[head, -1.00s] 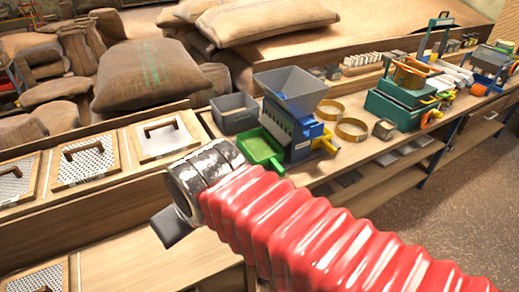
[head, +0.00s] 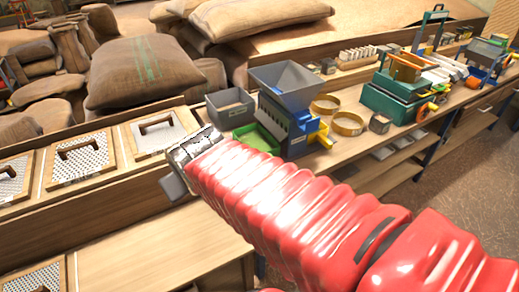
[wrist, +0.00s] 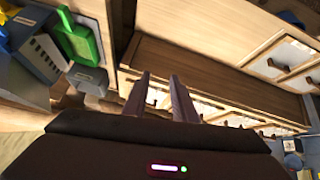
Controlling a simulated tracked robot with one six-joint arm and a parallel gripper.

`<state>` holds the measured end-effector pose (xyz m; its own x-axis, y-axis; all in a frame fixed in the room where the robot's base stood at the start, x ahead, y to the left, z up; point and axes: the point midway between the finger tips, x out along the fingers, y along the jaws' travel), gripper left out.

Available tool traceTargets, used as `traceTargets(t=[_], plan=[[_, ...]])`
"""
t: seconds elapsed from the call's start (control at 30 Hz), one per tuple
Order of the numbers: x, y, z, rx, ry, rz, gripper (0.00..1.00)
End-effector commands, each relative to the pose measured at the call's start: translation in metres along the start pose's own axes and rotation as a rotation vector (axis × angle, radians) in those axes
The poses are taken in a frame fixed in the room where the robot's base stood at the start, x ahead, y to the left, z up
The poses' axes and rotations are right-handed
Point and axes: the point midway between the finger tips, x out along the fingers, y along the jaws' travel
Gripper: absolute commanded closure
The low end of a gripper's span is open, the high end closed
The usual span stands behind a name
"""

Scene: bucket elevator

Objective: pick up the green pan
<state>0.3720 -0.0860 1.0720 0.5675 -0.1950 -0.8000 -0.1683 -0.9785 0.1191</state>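The green pan (head: 258,138) sits on the bench at the foot of a grey-hoppered machine in the head view. My arm hides its near part there. In the wrist view the green pan (wrist: 80,42) is at the upper left, with its handle pointing up. My gripper (wrist: 160,77) has two dark fingers standing apart with nothing between them. It is to the right of the pan in that picture and not touching it.
The blue and grey hopper machine (head: 288,100) stands right behind the pan. A grey bin (head: 230,108) is to its left. Sieve rings (head: 347,124) are to the right. Framed panels with handles (head: 158,134) lie at the left. Sacks (head: 145,72) are piled behind.

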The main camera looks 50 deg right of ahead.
Motion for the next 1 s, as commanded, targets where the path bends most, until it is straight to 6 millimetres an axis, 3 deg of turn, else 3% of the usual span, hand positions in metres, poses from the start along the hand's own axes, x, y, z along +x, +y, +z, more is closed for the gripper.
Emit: traceTargets(t=[0.23, 0.5, 0.77, 1.0], plan=[[0.055, 0.072, -0.027, 0.034, 0.094, 0.124, 0.75], [0.106, 0.14, -0.036, 0.045, 0.193, 0.185, 0.75], [0.148, 0.195, -0.023, 0.059, 0.289, 0.192, 0.75], [0.179, 0.231, 0.004, 0.096, 0.384, 0.141, 0.75]])
